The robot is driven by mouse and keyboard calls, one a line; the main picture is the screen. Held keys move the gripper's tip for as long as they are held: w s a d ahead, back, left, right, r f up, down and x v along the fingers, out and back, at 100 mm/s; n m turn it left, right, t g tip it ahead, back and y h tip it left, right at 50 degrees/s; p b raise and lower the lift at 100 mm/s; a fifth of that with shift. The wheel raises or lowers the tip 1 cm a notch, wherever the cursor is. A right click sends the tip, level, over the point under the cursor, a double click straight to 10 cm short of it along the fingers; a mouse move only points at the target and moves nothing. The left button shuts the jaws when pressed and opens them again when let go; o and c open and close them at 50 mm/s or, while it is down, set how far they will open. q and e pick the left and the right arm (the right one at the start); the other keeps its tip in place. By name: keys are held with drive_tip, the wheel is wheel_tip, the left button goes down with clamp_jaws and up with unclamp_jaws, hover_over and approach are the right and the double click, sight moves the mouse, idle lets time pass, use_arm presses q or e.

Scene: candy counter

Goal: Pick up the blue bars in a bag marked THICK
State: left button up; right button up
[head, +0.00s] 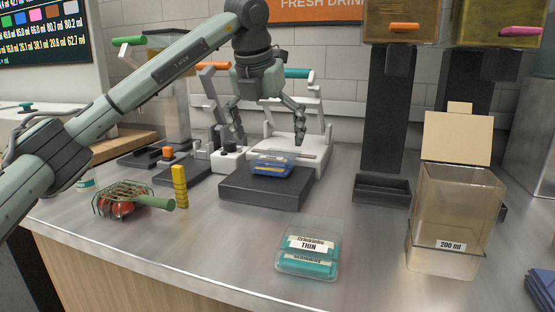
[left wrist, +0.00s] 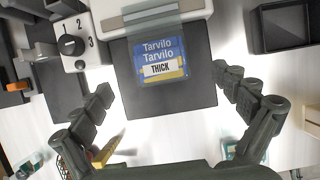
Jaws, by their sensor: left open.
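The bag of blue bars (head: 272,166) lies on a dark grey platform (head: 262,190) in the head view. In the left wrist view its label reads THICK, and the blue and yellow bag (left wrist: 158,62) sits between my fingers, toward the top. My left gripper (head: 268,140) is open and points down above the bag, with its fingers spread to both sides and apart from it. It also shows in the left wrist view (left wrist: 165,100). A second clear bag with teal bars (head: 308,250), marked THIN, lies on the counter nearer the front. My right gripper is not in view.
A clear container marked 200 ml (head: 445,215) stands at the right. A white device with a dial (head: 228,157) stands beside the platform. An empty black tray (head: 382,188) is right of it.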

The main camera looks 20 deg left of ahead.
sight(274, 155)
use_arm(q)
drive_tip(key=shift+x, duration=0.9)
drive_tip(key=x, duration=0.2)
drive_tip(key=w+p+x, duration=0.1)
drive_tip(key=x, duration=0.1)
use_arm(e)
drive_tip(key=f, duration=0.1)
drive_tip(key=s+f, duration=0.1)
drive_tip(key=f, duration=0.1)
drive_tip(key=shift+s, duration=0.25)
use_arm(q)
drive_tip(key=shift+c, duration=0.3)
drive_tip(key=c, duration=1.2)
drive_tip(key=shift+c, duration=0.3)
drive_tip(key=shift+r, duration=0.15)
